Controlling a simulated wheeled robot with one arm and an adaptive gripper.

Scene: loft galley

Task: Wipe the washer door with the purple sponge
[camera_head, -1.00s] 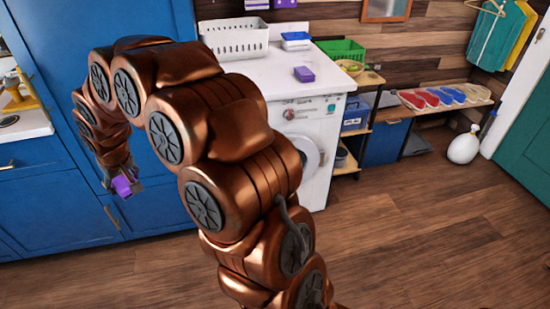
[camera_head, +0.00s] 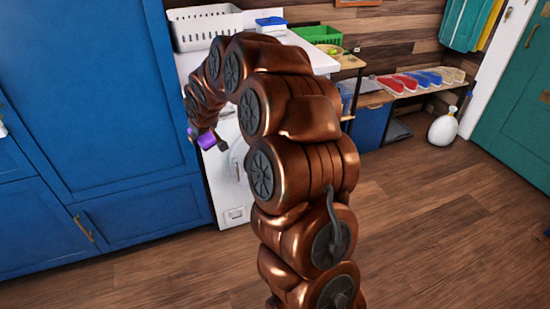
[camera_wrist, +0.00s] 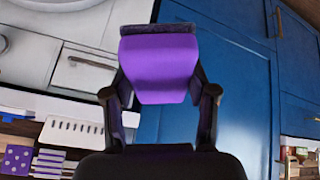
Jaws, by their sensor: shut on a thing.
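My gripper (camera_head: 208,138) is shut on the purple sponge (camera_head: 206,141), in front of the left part of the white washer (camera_head: 222,185). In the wrist view the sponge (camera_wrist: 160,68) sits between the two fingers of my gripper (camera_wrist: 160,92), with a dark strip along its far edge. The washer door (camera_head: 238,160) is mostly hidden behind my arm in the head view. In the wrist view the washer's front (camera_wrist: 90,22) is at upper left, with part of the door's grey ring (camera_wrist: 52,3) at the top edge. The sponge appears apart from the door.
Blue cabinets (camera_head: 90,110) stand left of the washer. A white basket (camera_head: 205,27) and a blue-lidded tub (camera_head: 270,25) are on the washer top. A green crate (camera_head: 318,34) is farther right. A white spray bottle (camera_head: 443,130) stands on the floor.

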